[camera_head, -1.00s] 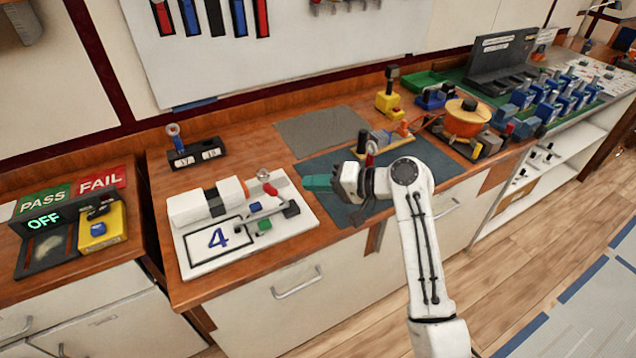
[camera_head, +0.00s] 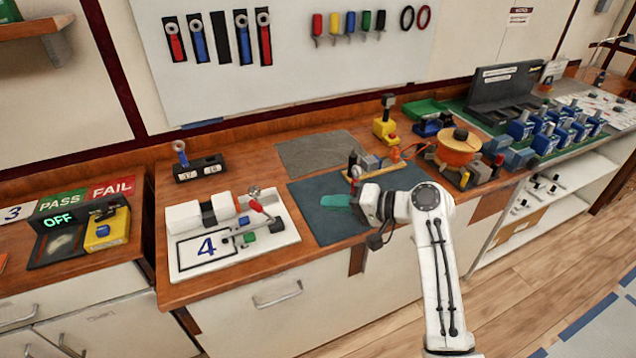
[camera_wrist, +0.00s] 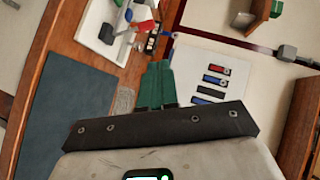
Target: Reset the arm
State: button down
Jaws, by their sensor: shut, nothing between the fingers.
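My arm reaches over the bench from the lower right in the head view. My gripper (camera_head: 333,200) has green fingers that are shut with nothing between them. It is above the dark blue-grey mat (camera_head: 318,224), to the right of the white fixture board marked 4 (camera_head: 284,240). In the wrist view the green fingers of my gripper (camera_wrist: 155,84) lie together and point toward the wall panel. The blue-grey mat (camera_wrist: 62,110) shows at the left of that view, and part of the fixture board (camera_wrist: 97,22) is at the top.
Behind the mat is a small wooden stand with a grey block (camera_head: 369,163). An orange round pot (camera_head: 459,148) stands to the right, near several blue breakers (camera_head: 545,130). A yellow box (camera_head: 106,230) is at the far left. The grey mat (camera_head: 315,150) is bare.

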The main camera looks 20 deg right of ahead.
jog(key=s+a+f+n+g+h+b, duration=0.1)
jog(key=s+f+n+g+h+b, duration=0.3)
jog(key=s+f, duration=1.6)
jog(key=s+d+f+g+h, duration=0.1)
jog(key=s+d+g+h, duration=0.1)
jog(key=s, duration=0.8)
jog(key=s+d+f+g+h+b, duration=0.1)
jog(key=s+d+f+g+h, duration=0.1)
jog(key=s, duration=0.7)
jog(key=shift+s+d+f+n+g+h, duration=0.15)
jog(key=shift+s+n+g+h, duration=0.25)
jog(key=shift+g+h, duration=0.55)
